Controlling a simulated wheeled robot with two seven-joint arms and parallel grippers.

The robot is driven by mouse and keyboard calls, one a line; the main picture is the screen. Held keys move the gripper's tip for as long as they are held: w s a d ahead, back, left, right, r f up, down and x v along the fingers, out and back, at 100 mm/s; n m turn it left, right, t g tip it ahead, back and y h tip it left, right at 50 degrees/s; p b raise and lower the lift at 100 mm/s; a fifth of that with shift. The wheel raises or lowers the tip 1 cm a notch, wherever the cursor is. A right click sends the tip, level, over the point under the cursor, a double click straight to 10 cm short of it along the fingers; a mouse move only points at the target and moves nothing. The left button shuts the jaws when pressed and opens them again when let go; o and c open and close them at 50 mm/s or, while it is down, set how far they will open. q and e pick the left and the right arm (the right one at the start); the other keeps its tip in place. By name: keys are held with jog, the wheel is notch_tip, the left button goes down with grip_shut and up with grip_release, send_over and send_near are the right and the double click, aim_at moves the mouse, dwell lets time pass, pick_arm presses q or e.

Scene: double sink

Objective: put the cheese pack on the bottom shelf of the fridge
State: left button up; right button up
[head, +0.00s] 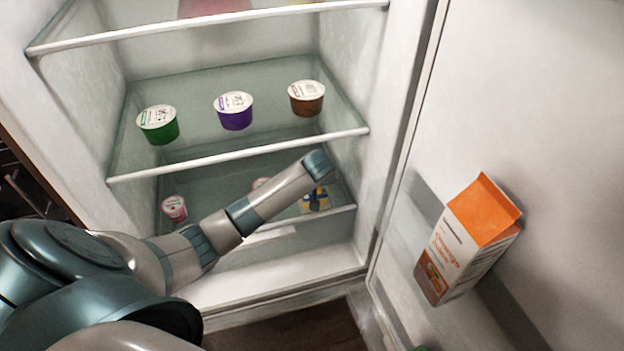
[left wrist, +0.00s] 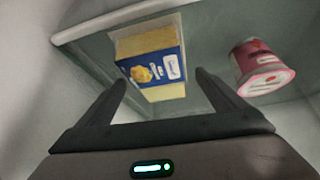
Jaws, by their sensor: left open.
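The cheese pack (head: 316,203), yellow with a blue label, is at the right front of the fridge's lowest visible shelf (head: 225,190). In the left wrist view the cheese pack (left wrist: 150,62) shows its blue label and appears to rest on the shelf. My left gripper (left wrist: 161,80) is open, with its two fingers apart on either side of the pack's near end; I cannot tell whether they touch it. In the head view my left arm reaches in across the shelf, and its fingers are hidden. My right gripper is not in view.
Pink-and-white cups (head: 174,208) stand on the same shelf; one (left wrist: 263,68) is beside the cheese. The shelf above (head: 240,158) holds green, purple and brown tubs. The fridge door (head: 540,100) is open at right, with an orange juice carton (head: 465,240).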

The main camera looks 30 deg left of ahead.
pick_arm(q)
jog(key=b+v, duration=0.2)
jog(key=v, duration=0.7)
jog(key=shift+s+d+r, duration=0.15)
jog(key=shift+r, duration=0.2)
jog(key=shift+s+d+r, duration=0.15)
jog(key=shift+s+r, duration=0.15)
jog(key=shift+r, duration=0.25)
